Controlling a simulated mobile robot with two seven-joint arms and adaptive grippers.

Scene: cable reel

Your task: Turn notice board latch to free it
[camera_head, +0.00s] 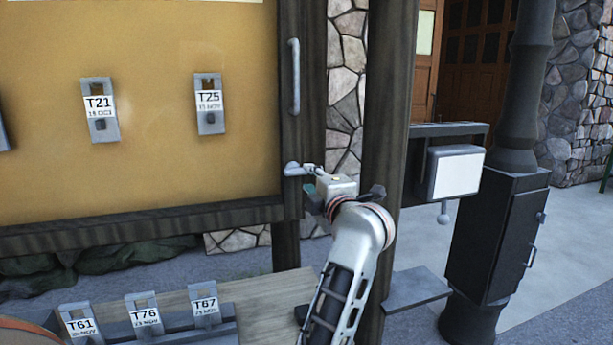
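The notice board (150,170) has a yellow face in a dark wooden frame and fills the left of the head view. A small grey latch (292,168) sits on its right frame post, below a vertical grey handle (294,76). The latch's lever points right, roughly level.
Tags T21 (101,110) and T25 (210,104) hang on the board. Several tags, including T67 (206,305), stand on a rack below. A wooden post (388,90) stands just right of the gripper. A white box (456,172) and black cabinet (495,235) are farther right.

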